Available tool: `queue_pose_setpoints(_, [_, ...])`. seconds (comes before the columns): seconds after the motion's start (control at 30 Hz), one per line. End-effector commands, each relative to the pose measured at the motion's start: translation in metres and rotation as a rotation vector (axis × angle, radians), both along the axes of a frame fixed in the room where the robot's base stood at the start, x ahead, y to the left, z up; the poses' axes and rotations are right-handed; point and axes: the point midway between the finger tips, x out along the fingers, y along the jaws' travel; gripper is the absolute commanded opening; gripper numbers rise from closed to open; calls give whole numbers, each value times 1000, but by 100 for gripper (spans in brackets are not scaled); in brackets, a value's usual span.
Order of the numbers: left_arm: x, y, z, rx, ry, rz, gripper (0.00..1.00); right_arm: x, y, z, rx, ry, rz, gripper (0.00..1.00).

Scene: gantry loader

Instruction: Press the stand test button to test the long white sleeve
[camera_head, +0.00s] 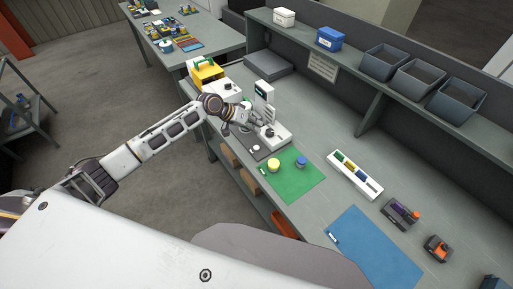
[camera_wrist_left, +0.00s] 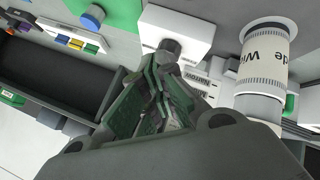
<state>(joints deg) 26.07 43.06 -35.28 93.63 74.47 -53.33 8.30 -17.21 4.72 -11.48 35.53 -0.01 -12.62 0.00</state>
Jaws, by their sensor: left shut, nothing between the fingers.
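The test stand (camera_head: 278,138) is white, with an upright post and small dark screen (camera_head: 262,91), on the grey bench. A dark round knob (camera_head: 270,132) sits on its base; it also shows in the wrist view (camera_wrist_left: 170,46). I cannot tell whether this is the test button. My left gripper (camera_head: 259,123) is shut and empty at the stand. In the wrist view its fingertips (camera_wrist_left: 161,66) are close to the knob; contact is unclear. A white lettered cylinder (camera_wrist_left: 265,62), apparently the long white sleeve, stands to the right there. I cannot make it out in the head view.
A green mat (camera_head: 292,185) with a yellow and a blue round piece lies beside the stand. A white tray (camera_head: 340,174), a blue mat (camera_head: 375,250) and small devices lie farther right. A yellow case (camera_head: 207,72) stands left. Grey bins (camera_head: 420,80) sit on the shelf.

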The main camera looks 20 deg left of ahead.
Motion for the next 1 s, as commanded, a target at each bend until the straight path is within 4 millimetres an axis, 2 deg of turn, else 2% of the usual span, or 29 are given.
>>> queue_pose_setpoints(0.37, [-1,0,-33,0,3,0,0,0,1,-6,1,-1,-1,73])
queue_pose_setpoints(1.0, [0,0,-73,0,1,0,0,0,4,-35,5,-1,-3,73])
